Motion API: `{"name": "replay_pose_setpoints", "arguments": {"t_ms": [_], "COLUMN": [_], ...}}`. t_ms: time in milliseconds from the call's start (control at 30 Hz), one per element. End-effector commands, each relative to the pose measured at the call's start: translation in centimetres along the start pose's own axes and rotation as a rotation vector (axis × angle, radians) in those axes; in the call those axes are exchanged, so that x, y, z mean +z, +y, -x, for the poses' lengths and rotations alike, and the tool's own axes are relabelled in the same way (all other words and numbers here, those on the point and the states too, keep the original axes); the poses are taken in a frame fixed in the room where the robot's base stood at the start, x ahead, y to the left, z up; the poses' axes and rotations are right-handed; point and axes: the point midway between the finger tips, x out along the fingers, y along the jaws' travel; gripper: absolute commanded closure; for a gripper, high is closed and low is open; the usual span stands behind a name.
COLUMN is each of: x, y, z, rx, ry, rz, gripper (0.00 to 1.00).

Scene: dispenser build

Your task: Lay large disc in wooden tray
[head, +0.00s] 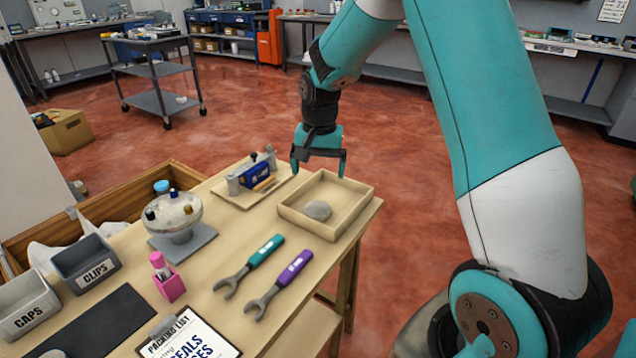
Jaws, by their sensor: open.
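The wooden tray (355,187) is a shallow pale box at the far right corner of the workbench. A grey round disc (318,210) lies inside it, toward the tray's near left side; it looks like the large disc. My gripper (317,167) points down, above the far left edge of the tray in the picture. Its two fingers are spread apart with nothing between them. The gripper is apart from the disc.
A blue and grey fixture (250,172) sits on a board left of the tray. A round-topped stand (173,216), teal wrench (250,268), purple wrench (280,283), pink holder (168,283) and grey bins (86,262) share the workbench (215,325).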

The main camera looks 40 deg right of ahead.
Motion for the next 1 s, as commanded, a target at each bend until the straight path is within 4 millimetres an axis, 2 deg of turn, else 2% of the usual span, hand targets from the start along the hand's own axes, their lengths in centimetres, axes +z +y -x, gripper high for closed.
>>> {"name": "replay_pose_setpoints", "arguments": {"t_ms": [67, 167, 267, 300, 367, 400, 500, 600, 700, 767, 1000], "x": [0.4, 2.9, 8.6, 11.5, 16.1, 19.2, 25.9, 30.9, 33.8, 34.7, 35.1], "y": [-0.2, -1.3, -2.8, -3.2, -3.3, -3.1, -1.8, -0.1, 1.3, 1.8, 2.1], "z": [0.8, 2.7, 5.8, 7.0, 8.7, 9.6, 11.2, 11.9, 12.1, 12.2, 12.2], "rx": [-0.004, -0.032, -0.090, -0.119, -0.164, -0.195, -0.266, -0.323, -0.358, -0.371, -0.376], "ry": [0.000, -0.003, -0.010, -0.015, -0.021, -0.024, -0.032, -0.036, -0.039, -0.041, -0.043], "rz": [0.015, 0.116, 0.331, 0.440, 0.611, 0.724, 0.979, 1.175, 1.296, 1.336, 1.355], "gripper": [0.04, 0.04, 0.04, 0.04, 0.04, 0.04, 0.04, 0.04, 0.04, 0.04, 0.04]}}
